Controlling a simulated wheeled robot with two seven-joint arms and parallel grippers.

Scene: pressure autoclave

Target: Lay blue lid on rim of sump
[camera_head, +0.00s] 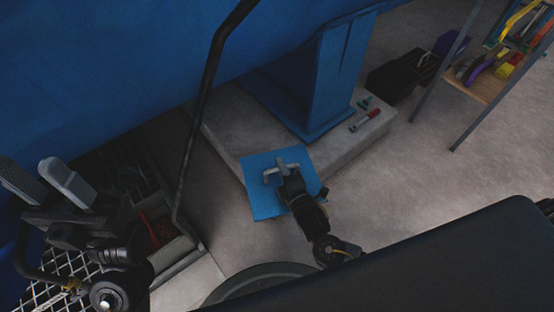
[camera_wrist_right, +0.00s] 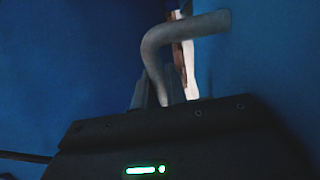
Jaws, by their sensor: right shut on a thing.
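The blue lid (camera_head: 262,200) is a flat square plate with a bent grey handle (camera_head: 270,173). My right gripper (camera_head: 287,175) is shut on this handle, in front of the concrete plinth. The right wrist view shows the grey handle (camera_wrist_right: 185,35) rising from between the fingers (camera_wrist_right: 165,88), with blue surfaces on both sides. The sump (camera_head: 155,225) is a dark rectangular opening in the floor at left, with a pale rim (camera_head: 180,262) and something red inside. The lid is to its right, apart from it. My left gripper (camera_head: 45,180) is open and empty, and hides part of the sump area.
A dark bent rail (camera_head: 203,90) stands between the sump and the lid. The blue vessel's leg (camera_head: 335,75) rests on the concrete plinth (camera_head: 225,130). A red-and-grey tool (camera_head: 365,120) lies there. A black box (camera_head: 400,75) and shelf (camera_head: 490,85) stand at right.

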